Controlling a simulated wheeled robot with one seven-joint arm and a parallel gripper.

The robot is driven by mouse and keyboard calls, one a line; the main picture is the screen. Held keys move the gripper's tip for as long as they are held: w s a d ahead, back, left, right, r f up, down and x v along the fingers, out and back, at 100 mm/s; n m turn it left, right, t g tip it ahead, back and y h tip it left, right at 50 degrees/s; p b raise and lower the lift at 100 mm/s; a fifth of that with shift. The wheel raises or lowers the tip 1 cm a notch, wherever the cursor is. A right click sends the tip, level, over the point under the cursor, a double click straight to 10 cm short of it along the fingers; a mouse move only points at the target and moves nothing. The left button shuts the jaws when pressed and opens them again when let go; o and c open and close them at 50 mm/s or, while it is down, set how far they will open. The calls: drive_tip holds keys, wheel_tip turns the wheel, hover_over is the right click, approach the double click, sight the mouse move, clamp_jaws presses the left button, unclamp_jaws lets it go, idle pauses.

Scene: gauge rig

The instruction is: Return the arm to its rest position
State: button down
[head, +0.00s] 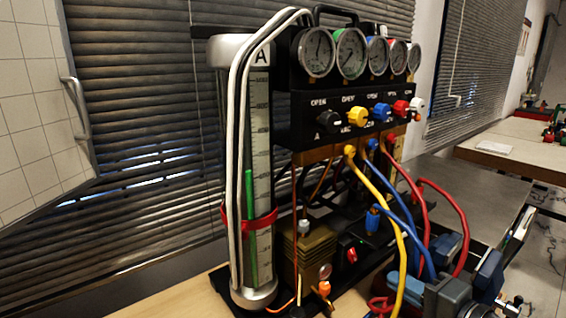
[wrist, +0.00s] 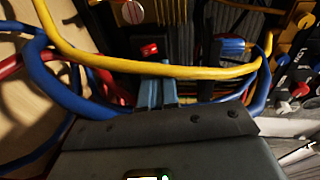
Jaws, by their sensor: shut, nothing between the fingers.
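My gripper (wrist: 157,85) shows in the wrist view with its two blue-grey fingers close together and nothing between them. The fingertips are among the hoses, just short of a red switch (wrist: 150,49). A yellow hose (wrist: 220,72) crosses the view at the fingers; I cannot tell whether it touches them. In the head view, blue-grey links of my arm are at the bottom right, beside the gauge rig (head: 350,115); the fingertips are not clearly seen there. The red switch (head: 351,254) is on the rig's lower part.
Yellow (head: 385,205), blue (head: 398,200) and red (head: 455,215) hoses hang in front of the rig, close to my arm. A glass column (head: 262,150) stands at the rig's left. A bench (head: 500,152) is at the right. Bare tabletop (head: 165,300) shows at the lower left.

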drive_tip(key=s+a+f+h, duration=0.1)
drive_tip(key=s+f+h, duration=0.1)
drive_tip(key=s, duration=0.4)
drive_tip(key=s+a+f+h, duration=0.1)
drive_tip(key=s+f+h, duration=0.1)
drive_tip(key=s+f, duration=0.3)
drive_tip(key=s+a+f+n+h, duration=0.1)
drive_tip(key=s+a+f+h, duration=0.1)
drive_tip(key=s, duration=0.7)
drive_tip(key=shift+s+f, duration=0.1)
drive_tip(key=shift+f, duration=0.65)
drive_tip(key=s+d+r+n, duration=0.1)
drive_tip(key=s+r+n, duration=0.1)
drive_tip(key=s, duration=0.5)
drive_tip(key=s+d+r+n+h, duration=0.1)
drive_tip(key=s+r+n, duration=0.2)
drive_tip(key=s+n, duration=0.2)
drive_tip(key=s+d+r+n, duration=0.1)
drive_tip(key=s+r+n, duration=0.2)
drive_tip(key=s, duration=0.6)
drive_tip(key=shift+r+n+t, duration=0.15)
drive_tip(key=shift+n+t, duration=0.15)
drive_tip(key=shift+t, duration=0.1)
